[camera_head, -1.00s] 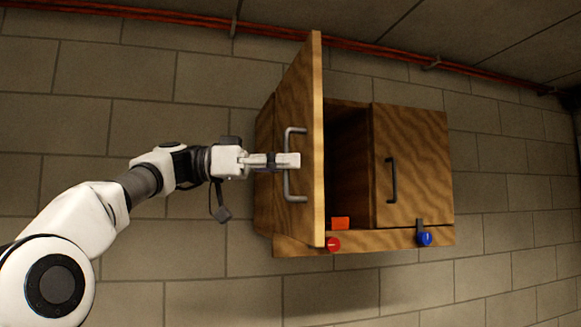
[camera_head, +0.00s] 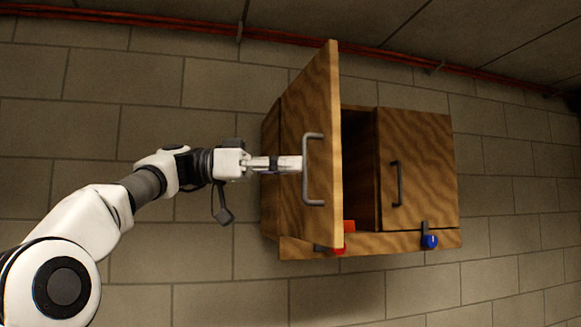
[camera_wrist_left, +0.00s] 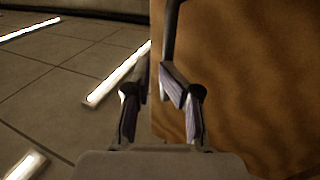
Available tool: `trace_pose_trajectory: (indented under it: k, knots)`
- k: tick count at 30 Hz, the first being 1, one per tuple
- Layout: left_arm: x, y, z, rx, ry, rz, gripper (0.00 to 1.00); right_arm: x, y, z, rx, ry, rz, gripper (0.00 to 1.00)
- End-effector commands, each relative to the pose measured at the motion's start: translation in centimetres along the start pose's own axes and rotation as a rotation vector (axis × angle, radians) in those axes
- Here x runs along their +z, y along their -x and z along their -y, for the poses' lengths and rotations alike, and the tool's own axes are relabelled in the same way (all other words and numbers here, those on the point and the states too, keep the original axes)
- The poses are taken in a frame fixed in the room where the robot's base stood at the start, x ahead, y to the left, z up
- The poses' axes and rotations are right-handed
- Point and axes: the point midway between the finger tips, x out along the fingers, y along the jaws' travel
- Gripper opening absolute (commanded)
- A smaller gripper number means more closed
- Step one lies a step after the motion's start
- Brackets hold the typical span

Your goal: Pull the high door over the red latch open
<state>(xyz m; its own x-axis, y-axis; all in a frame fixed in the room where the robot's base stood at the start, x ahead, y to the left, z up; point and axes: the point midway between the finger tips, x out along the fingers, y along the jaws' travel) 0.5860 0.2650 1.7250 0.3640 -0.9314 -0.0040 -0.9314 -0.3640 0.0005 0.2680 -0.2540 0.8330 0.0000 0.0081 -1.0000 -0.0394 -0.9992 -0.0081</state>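The wooden left door (camera_head: 300,200) of the wall cabinet stands well open, its free edge swung out toward me. Its grey handle (camera_head: 313,203) is on the outer face. The red latch (camera_head: 339,251) below is partly hidden by the door's lower edge. My left gripper (camera_head: 299,163) points at the handle, with its tips at or just short of the bar; I cannot tell whether they touch. In the left wrist view, the gripper (camera_wrist_left: 158,88) has its fingers apart, with the door (camera_wrist_left: 240,70) at right and the handle (camera_wrist_left: 172,30) just beyond the tips.
The right door (camera_head: 425,165) is shut, with a blue latch (camera_head: 430,242) below it. A red-orange block (camera_head: 349,226) shows partly inside the open compartment. A brick wall stands behind, with a red pipe (camera_head: 300,47) along its edge. My right arm is out of view.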

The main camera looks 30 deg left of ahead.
Motion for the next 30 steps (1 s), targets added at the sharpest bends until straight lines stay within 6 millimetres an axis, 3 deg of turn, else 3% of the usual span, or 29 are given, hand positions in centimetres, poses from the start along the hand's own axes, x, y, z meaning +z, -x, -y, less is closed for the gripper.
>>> trace_pose_trajectory:
  k: [12, 15, 30]
  knots:
    - [-0.1, 9.3, -0.2, -0.002, -0.004, -0.001, 0.22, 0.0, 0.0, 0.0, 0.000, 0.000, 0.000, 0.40]
    - [-0.1, 10.8, -0.4, 0.000, -0.003, 0.001, 0.22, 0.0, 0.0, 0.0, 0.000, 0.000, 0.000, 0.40]
    - [-0.1, 11.4, -0.5, 0.001, -0.002, 0.002, 0.22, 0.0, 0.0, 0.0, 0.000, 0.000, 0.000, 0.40]
